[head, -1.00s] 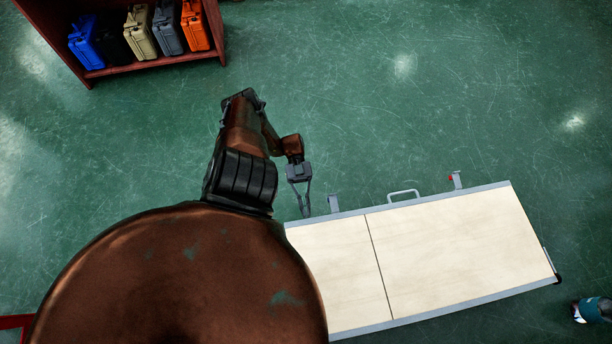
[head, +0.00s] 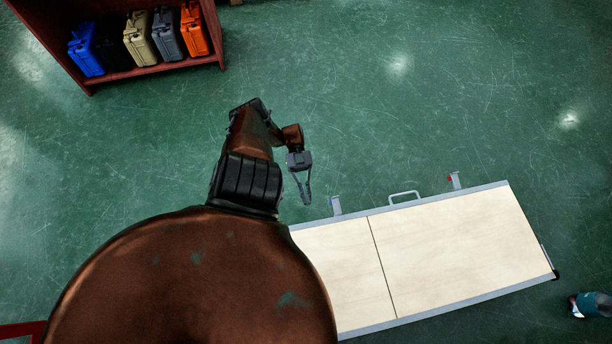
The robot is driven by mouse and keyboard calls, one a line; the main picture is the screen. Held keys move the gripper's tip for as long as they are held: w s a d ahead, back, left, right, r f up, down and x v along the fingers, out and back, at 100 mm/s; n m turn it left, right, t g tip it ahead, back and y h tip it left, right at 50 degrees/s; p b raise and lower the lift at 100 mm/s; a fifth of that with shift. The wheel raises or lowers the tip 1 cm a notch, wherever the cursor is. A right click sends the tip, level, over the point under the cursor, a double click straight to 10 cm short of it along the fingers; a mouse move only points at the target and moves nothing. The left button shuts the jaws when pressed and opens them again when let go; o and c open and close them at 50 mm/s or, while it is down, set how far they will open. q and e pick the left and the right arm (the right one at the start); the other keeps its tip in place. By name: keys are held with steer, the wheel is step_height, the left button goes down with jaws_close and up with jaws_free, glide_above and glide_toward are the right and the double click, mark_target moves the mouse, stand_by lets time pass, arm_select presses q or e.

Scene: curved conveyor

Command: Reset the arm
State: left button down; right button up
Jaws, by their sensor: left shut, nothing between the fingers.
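My left arm (head: 250,140), brown and black, is folded and reaches up from behind my round brown body part at the lower left. My left gripper (head: 306,202) hangs from its end, shut and empty. Its fingertips point down in the picture, just off the upper left corner of the conveyor table. My right arm and right gripper are not in view.
The conveyor table (head: 450,244) has a pale top in two panels with grey metal edges, a handle and brackets along its far side. A red shelf (head: 150,72) with several coloured canisters stands at the upper left. The green floor (head: 430,110) between is clear.

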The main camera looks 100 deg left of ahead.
arm_select(q)
steer(key=a, duration=0.1)
steer(key=a+f+b, duration=0.1)
steer(key=s+a, duration=0.1)
steer(key=shift+a+f+b, duration=0.15)
steer(key=shift+a+b, duration=0.2)
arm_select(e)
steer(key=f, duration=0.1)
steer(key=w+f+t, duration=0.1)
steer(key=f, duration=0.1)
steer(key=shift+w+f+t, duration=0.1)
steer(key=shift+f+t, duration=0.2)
